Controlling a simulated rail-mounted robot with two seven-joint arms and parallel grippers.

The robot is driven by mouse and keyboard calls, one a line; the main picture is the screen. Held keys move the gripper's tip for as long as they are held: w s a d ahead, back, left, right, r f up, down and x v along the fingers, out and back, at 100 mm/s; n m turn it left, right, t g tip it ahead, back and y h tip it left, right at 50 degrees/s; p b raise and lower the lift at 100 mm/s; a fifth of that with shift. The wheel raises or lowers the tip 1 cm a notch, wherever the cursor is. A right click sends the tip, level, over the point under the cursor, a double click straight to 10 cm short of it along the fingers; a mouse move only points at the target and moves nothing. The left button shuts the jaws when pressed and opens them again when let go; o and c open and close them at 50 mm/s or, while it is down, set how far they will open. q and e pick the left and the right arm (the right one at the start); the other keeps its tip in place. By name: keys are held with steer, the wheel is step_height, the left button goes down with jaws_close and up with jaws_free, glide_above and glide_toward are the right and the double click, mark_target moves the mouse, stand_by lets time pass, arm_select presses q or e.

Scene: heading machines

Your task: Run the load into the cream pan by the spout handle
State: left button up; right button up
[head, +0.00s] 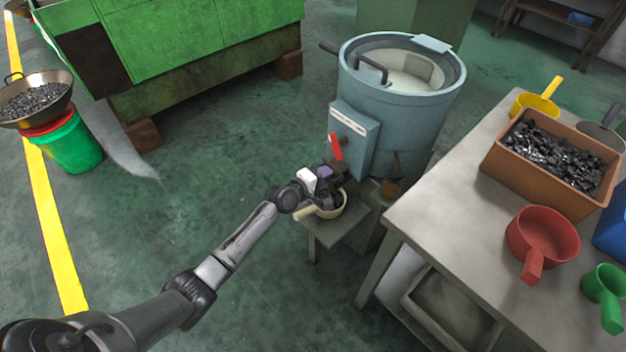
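The cream pan (334,212) sits on a small grey stand at the foot of the blue-grey drum machine (402,110). Its short handle (306,213) points to the lower left. My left gripper (334,182) is over the pan, in front of the machine's lower side, and hides much of the pan's inside. Whether its fingers are open or shut is too small to tell. A red lever (335,146) stands just above the gripper, in front of the grey labelled box (355,133). The spout itself is hidden or not clear. My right gripper is not in view.
A table (455,215) at right holds a brown bin (532,185) of dark metal pieces, a red pan (541,238), a green pan (605,288) and a yellow pan (537,102). A green bucket (75,145) bears a metal pan (38,100). The floor at lower middle is clear.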

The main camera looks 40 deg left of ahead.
arm_select(q)
steer(key=p+v, duration=0.5)
steer(key=v, duration=0.8)
steer(key=shift+s+p, duration=0.2)
steer(key=shift+p, duration=0.2)
steer(key=shift+r, duration=0.15)
